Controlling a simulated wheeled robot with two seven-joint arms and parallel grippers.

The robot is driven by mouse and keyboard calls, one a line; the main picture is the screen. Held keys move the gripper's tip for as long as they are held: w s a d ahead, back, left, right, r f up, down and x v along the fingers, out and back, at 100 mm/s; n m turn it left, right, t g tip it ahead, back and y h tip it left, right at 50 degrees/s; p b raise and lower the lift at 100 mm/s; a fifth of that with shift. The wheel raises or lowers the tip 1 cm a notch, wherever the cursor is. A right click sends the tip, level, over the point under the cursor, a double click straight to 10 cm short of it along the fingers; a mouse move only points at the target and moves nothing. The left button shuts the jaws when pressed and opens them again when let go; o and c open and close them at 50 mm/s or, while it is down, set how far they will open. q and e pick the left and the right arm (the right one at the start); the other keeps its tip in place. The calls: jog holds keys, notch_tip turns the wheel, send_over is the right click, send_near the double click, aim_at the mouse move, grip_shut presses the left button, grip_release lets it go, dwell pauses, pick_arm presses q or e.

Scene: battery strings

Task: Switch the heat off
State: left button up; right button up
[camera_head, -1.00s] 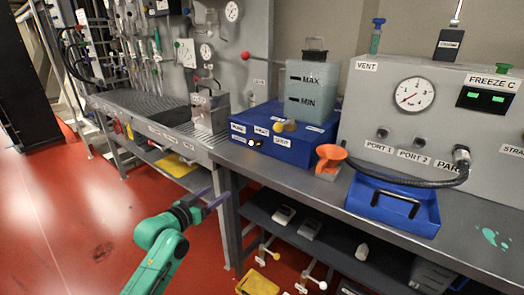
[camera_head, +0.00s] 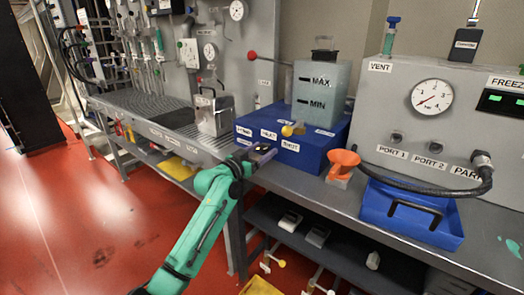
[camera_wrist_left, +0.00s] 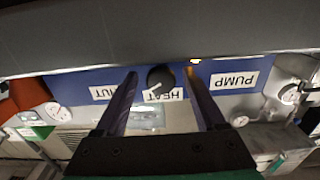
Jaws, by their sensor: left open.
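A blue box (camera_head: 310,155) with white labels stands on the bench. Its front shows upside down in the left wrist view, with a HEAT label (camera_wrist_left: 166,95) and a PUMP label (camera_wrist_left: 235,79). A round black knob (camera_wrist_left: 161,78) with a white pointer mark sits beside the HEAT label. A small glowing amber lamp (camera_wrist_left: 195,61) is near it. My left gripper (camera_head: 263,153) is at the box's front, hiding the knob in the head view. In the wrist view it is open (camera_wrist_left: 160,76), one finger on each side of the knob. I cannot tell whether they touch it.
A metal canister (camera_head: 214,115) stands to the left.

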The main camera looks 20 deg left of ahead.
pick_arm(q)
grip_shut()
